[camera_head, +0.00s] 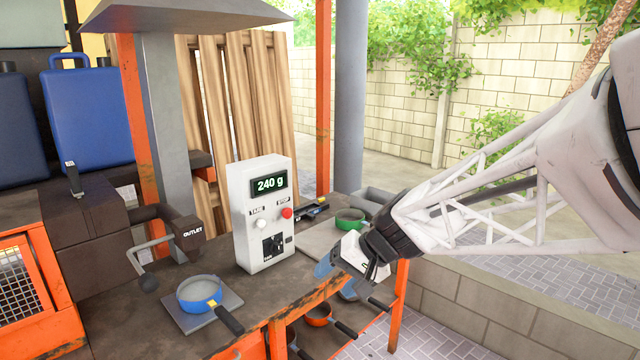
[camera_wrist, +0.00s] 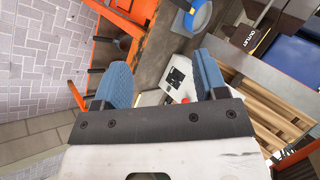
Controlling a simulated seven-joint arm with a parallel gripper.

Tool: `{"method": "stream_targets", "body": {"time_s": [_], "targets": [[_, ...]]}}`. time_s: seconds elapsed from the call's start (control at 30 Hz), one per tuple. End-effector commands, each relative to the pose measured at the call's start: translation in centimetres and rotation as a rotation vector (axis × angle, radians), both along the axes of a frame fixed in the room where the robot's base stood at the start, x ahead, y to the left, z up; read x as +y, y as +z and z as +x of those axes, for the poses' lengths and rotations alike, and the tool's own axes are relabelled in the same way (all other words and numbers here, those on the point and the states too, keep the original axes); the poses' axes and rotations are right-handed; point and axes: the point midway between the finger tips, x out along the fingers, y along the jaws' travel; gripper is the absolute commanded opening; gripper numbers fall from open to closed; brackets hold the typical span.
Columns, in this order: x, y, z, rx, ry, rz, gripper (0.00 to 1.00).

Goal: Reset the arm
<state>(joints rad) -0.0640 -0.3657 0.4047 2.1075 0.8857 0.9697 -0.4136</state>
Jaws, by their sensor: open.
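My arm reaches in from the right in the head view. My gripper (camera_head: 340,278) hangs above the right front edge of the bench, pointing down and to the left. In the wrist view its two blue fingers (camera_wrist: 160,85) are wide apart with nothing between them. The bench edge and part of the white scale box show beyond the fingers.
A white control box (camera_head: 262,215) reading 240 g stands on the bench. A blue pan (camera_head: 200,290) sits on a plate at the front left, below the outlet (camera_head: 187,232). A green pan (camera_head: 349,218) is behind my gripper. An orange pan (camera_head: 318,314) is below the bench top.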

Motion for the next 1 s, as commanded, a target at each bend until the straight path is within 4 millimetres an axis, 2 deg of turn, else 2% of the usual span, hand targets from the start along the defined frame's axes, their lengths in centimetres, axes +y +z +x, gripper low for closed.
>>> {"method": "stream_targets", "body": {"time_s": [0.03, 0.3, 0.5, 0.6, 0.8, 1.0], "targets": [[-1.0, 0.3, -1.9, -0.002, 0.004, -0.046, 0.66], [-6.6, 0.5, -10.8, -0.008, 0.003, -0.316, 0.66], [-10.8, 0.1, -16.8, -0.029, -0.024, -0.514, 0.66], [-12.6, -0.1, -19.0, -0.043, -0.041, -0.598, 0.66], [-14.6, -0.4, -21.6, -0.062, -0.063, -0.698, 0.66], [-15.1, -0.5, -22.2, -0.065, -0.068, -0.721, 0.66]]}}
